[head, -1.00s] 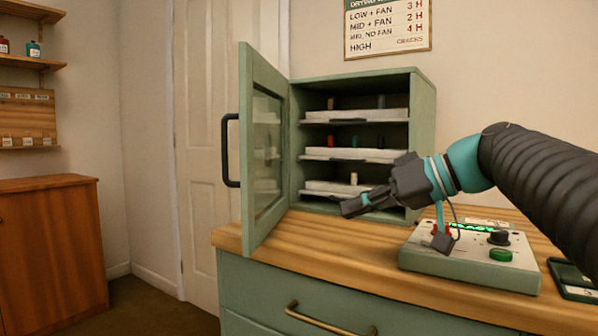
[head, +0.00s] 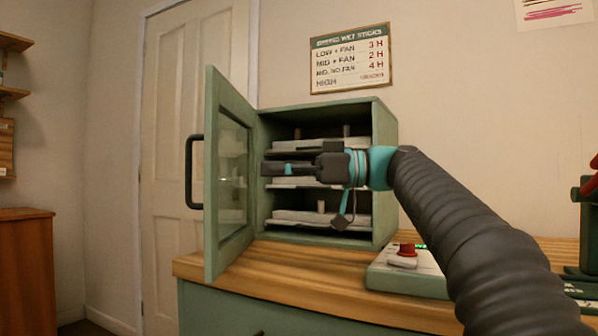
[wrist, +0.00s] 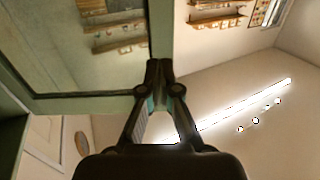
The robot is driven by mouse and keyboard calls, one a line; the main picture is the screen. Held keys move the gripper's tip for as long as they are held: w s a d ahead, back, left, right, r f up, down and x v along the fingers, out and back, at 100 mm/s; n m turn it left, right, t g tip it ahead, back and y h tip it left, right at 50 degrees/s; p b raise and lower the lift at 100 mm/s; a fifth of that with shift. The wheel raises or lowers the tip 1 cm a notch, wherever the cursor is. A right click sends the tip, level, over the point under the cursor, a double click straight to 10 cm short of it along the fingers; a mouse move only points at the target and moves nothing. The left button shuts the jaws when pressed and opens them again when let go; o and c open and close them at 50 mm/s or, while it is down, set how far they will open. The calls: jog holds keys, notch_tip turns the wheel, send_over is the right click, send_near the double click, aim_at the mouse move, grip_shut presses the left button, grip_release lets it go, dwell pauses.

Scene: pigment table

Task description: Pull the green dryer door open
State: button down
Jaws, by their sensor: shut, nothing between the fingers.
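The green dryer (head: 385,165) stands on the wooden counter. Its green door (head: 214,165), with a glass pane (head: 233,170) and a black handle (head: 190,172), stands wide open to the left. My gripper (head: 266,168) is shut and empty. In the head view it shows in front of the dryer's opening, pointing left toward the inner side of the door. In the wrist view, the shut fingertips (wrist: 158,66) show close to the door's frame and glass (wrist: 60,50); I cannot tell whether they touch it. The handle is hidden in the wrist view.
White trays (head: 300,217) with small items sit on the dryer's shelves. A control box (head: 405,275) with a red knob stands on the counter (head: 290,285) at right, partly behind my arm. A wooden cabinet (head: 28,270) stands at far left.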

aim_at(216, 169)
jog(key=a, duration=0.7)
jog(key=shift+s, duration=0.15)
